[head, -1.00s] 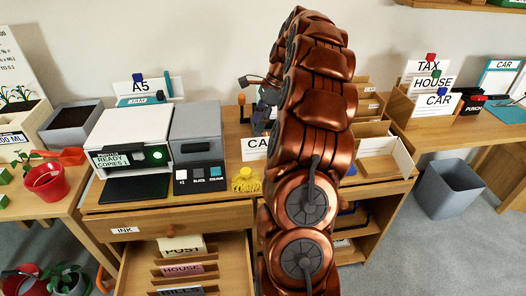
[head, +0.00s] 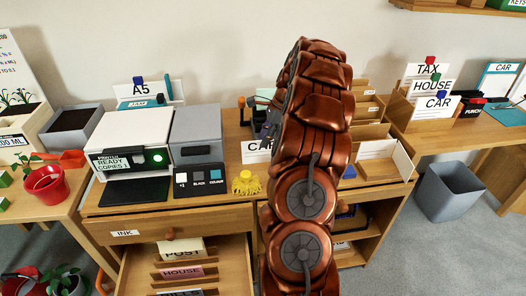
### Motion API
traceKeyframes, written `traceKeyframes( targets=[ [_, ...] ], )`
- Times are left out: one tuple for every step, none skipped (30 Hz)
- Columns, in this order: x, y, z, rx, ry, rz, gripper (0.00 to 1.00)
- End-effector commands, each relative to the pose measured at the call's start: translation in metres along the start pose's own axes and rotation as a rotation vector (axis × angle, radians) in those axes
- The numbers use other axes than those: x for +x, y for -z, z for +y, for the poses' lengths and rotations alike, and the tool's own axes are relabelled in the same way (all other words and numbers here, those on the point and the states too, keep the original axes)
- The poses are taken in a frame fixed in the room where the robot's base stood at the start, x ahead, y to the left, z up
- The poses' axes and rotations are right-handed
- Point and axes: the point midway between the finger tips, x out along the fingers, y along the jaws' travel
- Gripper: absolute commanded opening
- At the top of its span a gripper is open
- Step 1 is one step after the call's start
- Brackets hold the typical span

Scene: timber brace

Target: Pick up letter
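A white card or sheet lettered "CA" (head: 254,152) stands on the desk, its right part hidden by my arm. I cannot tell whether it is the letter or a label. My gripper (head: 266,122) is mostly hidden behind my copper-coloured arm. Only a dark part of it shows, just above the "CA" card. I cannot see its fingertips clearly, whether it touches anything, or whether it holds anything. A white sheet (head: 377,149) also shows in the wooden tray on the right of my arm.
A printer (head: 130,130) and grey box (head: 196,132) stand left of my arm, with a yellow tasselled object (head: 246,183) nearby. An open drawer (head: 236,262) with lettered dividers juts out below. A sorter holding TAX, HOUSE and CAR cards (head: 432,85) stands right, above a grey bin (head: 450,190).

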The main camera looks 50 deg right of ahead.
Motion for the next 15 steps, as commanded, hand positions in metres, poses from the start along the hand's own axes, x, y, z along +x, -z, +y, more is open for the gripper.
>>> traceKeyframes(
  targets=[
    [0.008, 0.000, 0.001, 0.000, -0.003, 0.000, 0.35],
    [0.011, 0.000, 0.001, 0.000, -0.002, 0.000, 0.35],
    [0.015, 0.000, 0.001, 0.000, -0.002, 0.000, 0.35],
    [0.017, 0.000, 0.000, 0.000, -0.002, 0.000, 0.35],
    [0.018, 0.000, 0.000, -0.001, -0.001, 0.000, 0.35],
    [0.019, 0.000, 0.000, -0.001, -0.001, 0.001, 0.35],
    [0.019, 0.000, 0.000, -0.001, 0.000, 0.001, 0.35],
    [0.018, 0.000, 0.000, -0.001, 0.000, 0.001, 0.35],
    [0.018, 0.000, 0.000, -0.001, 0.001, 0.001, 0.35],
    [0.018, 0.000, 0.000, -0.001, 0.001, 0.001, 0.35],
    [0.018, 0.000, 0.000, -0.001, 0.001, 0.001, 0.35],
    [0.018, 0.000, 0.000, -0.001, 0.001, 0.001, 0.35],
    [0.018, 0.000, 0.000, -0.001, 0.001, 0.001, 0.35],
    [0.018, 0.000, 0.000, -0.001, 0.001, 0.001, 0.35],
    [0.018, 0.000, 0.000, -0.001, 0.001, 0.001, 0.35]
  ],
)
